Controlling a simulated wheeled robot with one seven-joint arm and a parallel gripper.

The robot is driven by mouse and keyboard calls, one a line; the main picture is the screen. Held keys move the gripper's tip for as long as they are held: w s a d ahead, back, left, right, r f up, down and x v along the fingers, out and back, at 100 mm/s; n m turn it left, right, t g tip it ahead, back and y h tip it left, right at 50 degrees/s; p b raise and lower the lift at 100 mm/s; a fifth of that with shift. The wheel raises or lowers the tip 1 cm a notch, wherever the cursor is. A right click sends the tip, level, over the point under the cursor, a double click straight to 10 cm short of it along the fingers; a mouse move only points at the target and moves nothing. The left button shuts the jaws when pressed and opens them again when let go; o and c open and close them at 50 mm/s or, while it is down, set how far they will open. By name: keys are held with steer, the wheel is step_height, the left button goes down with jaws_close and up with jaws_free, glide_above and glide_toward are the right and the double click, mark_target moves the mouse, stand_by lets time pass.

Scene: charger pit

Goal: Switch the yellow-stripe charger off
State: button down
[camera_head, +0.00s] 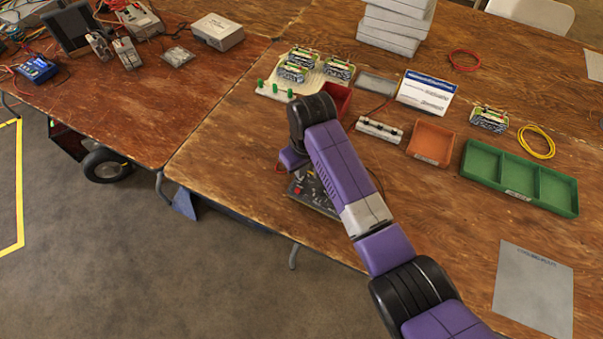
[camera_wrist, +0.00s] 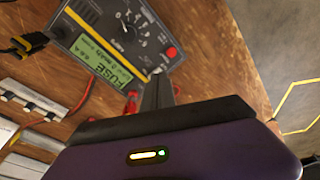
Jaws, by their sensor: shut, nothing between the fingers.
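The yellow-stripe charger (camera_wrist: 118,38) is a dark grey box with a yellow stripe, a black pointer dial, a red round button (camera_wrist: 172,52) and a green display (camera_wrist: 101,64) with dark text, "FUSE" among it. In the wrist view it lies just beyond my gripper (camera_wrist: 158,90), whose dark fingers are together and empty, pointing at the charger's edge near the red button. I cannot tell whether they touch. In the head view the charger (camera_head: 312,194) is partly hidden under my arm near the table's front edge, and my fingers cannot be made out there.
Red leads and plugs (camera_wrist: 131,100) lie close beside my fingers. A white switch strip (camera_head: 380,131), red bin (camera_head: 337,98), orange tray (camera_head: 431,142) and green tray (camera_head: 519,178) stand behind and right.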

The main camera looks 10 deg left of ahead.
steer(key=shift+f+b, duration=0.3)
steer(key=shift+f, duration=0.3)
steer(key=shift+r, duration=0.15)
step_height(320, 180, up, 7)
steer(key=p, duration=0.7)
stand_by(0.4)
stand_by(0.3)
